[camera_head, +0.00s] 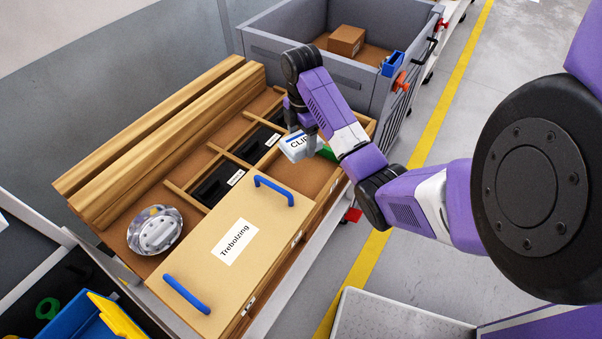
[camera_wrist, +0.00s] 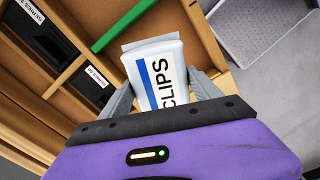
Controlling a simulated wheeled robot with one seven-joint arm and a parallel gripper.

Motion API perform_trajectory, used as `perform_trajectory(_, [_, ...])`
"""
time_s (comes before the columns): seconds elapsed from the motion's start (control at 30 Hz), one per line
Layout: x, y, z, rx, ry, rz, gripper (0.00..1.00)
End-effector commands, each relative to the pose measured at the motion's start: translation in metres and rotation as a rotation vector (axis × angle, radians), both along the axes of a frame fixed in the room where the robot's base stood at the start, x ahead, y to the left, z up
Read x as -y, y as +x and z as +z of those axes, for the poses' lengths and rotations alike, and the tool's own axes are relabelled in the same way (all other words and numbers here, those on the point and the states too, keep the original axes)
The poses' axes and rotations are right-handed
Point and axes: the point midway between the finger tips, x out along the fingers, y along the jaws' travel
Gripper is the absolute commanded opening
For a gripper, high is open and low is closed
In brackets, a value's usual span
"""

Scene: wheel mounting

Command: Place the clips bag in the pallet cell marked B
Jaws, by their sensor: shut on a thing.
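The clips bag (camera_head: 297,147) is white with a blue stripe and the word CLIPS. It hangs above the right part of the wooden pallet (camera_head: 178,193). My gripper (camera_wrist: 162,82) is shut on the clips bag, with one finger on each side of it; in the wrist view the bag (camera_wrist: 152,60) stands out past the fingers. The pallet has several cells split by wooden dividers. I cannot read a mark B on any cell. My arm and the bag hide part of the cells below.
Black labelled boxes (camera_head: 216,184) fill some cells. A green strip (camera_wrist: 124,24) lies near the bag. A tan lid (camera_head: 205,268) with blue handles covers the front cells. A round metal part (camera_head: 155,230) sits at left. A grey bin (camera_head: 275,52) with a cardboard box (camera_head: 346,40) stands behind.

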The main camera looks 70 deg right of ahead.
Motion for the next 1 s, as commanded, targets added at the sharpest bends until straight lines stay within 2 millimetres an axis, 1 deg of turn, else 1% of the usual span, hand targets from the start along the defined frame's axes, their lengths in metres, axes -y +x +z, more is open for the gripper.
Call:
perform_trajectory(0.03, [-0.001,0.0,-0.017,0.0,0.001,0.001,0.28])
perform_trajectory(0.07, [-0.001,0.0,-0.018,-0.003,0.003,0.0,0.28])
perform_trajectory(0.2, [-0.001,-0.001,-0.047,-0.003,0.003,-0.001,0.28])
perform_trajectory(0.33, [-0.001,-0.001,-0.07,-0.002,0.002,-0.001,0.28])
perform_trajectory(0.4, [0.0,0.0,-0.077,-0.002,0.001,0.0,0.28])
perform_trajectory(0.57, [0.0,0.0,-0.089,-0.001,0.001,-0.001,0.28])
perform_trajectory(0.7, [0.0,0.0,-0.109,-0.002,0.001,0.0,0.28])
perform_trajectory(0.8, [0.0,0.0,-0.119,-0.001,0.001,0.0,0.28])
perform_trajectory(1.0, [0.0,0.0,-0.122,0.001,-0.001,0.0,0.28])
